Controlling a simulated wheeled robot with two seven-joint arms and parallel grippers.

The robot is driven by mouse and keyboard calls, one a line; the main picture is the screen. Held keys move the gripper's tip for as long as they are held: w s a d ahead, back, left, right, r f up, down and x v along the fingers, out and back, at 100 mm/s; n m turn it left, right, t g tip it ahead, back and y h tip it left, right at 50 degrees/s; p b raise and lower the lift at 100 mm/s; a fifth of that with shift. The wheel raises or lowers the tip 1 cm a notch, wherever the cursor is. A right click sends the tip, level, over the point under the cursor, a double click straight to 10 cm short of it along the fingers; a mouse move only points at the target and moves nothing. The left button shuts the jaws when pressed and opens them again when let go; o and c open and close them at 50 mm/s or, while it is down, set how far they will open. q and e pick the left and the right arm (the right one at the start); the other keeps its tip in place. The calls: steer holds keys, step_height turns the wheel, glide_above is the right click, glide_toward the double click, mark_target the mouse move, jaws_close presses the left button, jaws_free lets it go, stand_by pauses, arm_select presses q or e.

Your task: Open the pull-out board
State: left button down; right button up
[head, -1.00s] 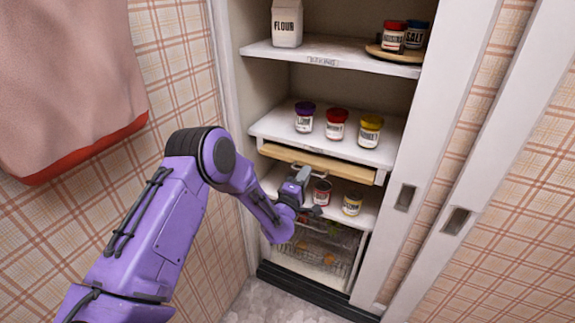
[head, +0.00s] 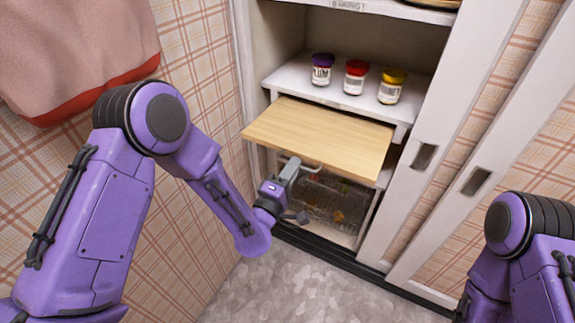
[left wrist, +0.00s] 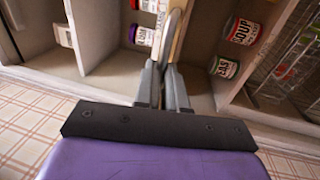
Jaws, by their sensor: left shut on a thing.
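The pull-out board (head: 320,135) is a flat light-wood board. It sticks well out of the cupboard, below the shelf with the jars. Its grey metal handle (head: 312,168) is under its front edge. My left gripper (head: 292,168) is at this handle. In the left wrist view my left gripper (left wrist: 164,75) has its fingers closed around the grey handle (left wrist: 173,28). The board hides most of the shelf below it in the head view. Part of my right arm shows at the lower right, but its gripper is out of frame.
Jars with purple (head: 321,70), red (head: 355,77) and yellow (head: 392,86) lids stand on the shelf above. A wire basket (head: 328,200) is below. Sliding doors (head: 425,150) are on the right, a pink cloth (head: 75,50) on the left. Floor in front is clear.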

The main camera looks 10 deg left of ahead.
arm_select(q)
steer(key=c, duration=1.2)
jaws_free()
steer(key=b+v, duration=0.3)
steer(key=v, duration=0.7)
steer(key=shift+s+a, duration=0.1)
steer(key=shift+s, duration=0.2)
